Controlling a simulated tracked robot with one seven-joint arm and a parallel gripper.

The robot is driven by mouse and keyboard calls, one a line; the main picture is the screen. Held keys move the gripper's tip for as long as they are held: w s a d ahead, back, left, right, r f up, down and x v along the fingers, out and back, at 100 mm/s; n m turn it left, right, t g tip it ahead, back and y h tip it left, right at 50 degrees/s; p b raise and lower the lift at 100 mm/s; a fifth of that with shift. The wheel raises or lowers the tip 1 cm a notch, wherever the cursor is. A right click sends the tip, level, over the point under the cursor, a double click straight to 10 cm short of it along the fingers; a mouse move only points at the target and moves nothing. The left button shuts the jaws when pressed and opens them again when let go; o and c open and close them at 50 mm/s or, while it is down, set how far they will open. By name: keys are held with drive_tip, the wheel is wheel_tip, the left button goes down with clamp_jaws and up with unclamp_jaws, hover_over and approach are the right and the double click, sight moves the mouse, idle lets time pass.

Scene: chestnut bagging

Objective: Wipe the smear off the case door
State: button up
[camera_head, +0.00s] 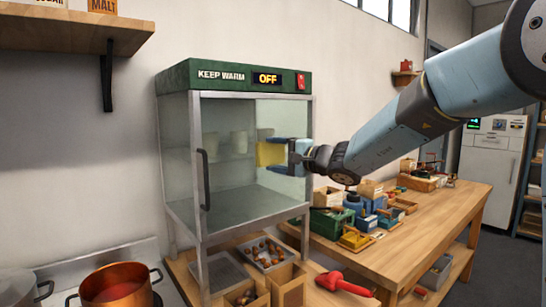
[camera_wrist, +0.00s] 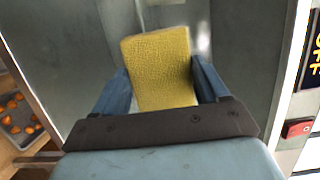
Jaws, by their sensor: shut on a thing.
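My gripper (camera_head: 287,155) is shut on a yellow sponge (camera_head: 268,154), held between its two blue fingers. The sponge is in front of the glass door (camera_head: 240,203) of the case, toward the door's right side. In the wrist view the sponge (camera_wrist: 160,65) stands upright over the grey glass, slightly tilted; I cannot tell whether it touches. A paler patch (camera_head: 277,115) shows on the glass above the sponge in the head view; I cannot tell whether it is smear or reflection. The dark door handle (camera_head: 205,180) is at the door's left edge.
The case's green top (camera_head: 220,77) reads KEEP WARM and OFF, with a red switch (camera_head: 301,82). Below stand a chestnut tray (camera_head: 247,252) and cardboard boxes (camera_head: 290,287). A copper pot (camera_head: 115,288) is at lower left. A cluttered wooden bench (camera_head: 415,235) extends right.

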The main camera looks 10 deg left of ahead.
sight(250, 155)
drive_tip(key=w+d, duration=0.4)
drive_tip(key=w, duration=0.1)
drive_tip(key=shift+w+d, duration=0.25)
drive_tip(key=shift+d, duration=0.1)
idle(0.5)
drive_tip(key=shift+s, duration=0.1)
drive_tip(key=shift+s+a, duration=2.1)
drive_tip(key=shift+s, duration=0.2)
drive_tip(key=shift+s+a, duration=2.05)
drive_tip(key=shift+s, duration=0.2)
drive_tip(key=shift+s+a+v, duration=0.1)
drive_tip(key=shift+s+v, duration=0.1)
drive_tip(key=shift+v, duration=0.75)
drive_tip(key=shift+s+a+v, duration=0.1)
drive_tip(key=shift+s+v, duration=0.1)
drive_tip(key=shift+v, duration=0.8)
drive_tip(key=shift+s+a+v, duration=0.1)
drive_tip(key=shift+s+v, duration=0.15)
drive_tip(key=shift+v, duration=0.7)
drive_tip(key=shift+s+v, duration=0.3)
drive_tip(key=shift+v, duration=1.15)
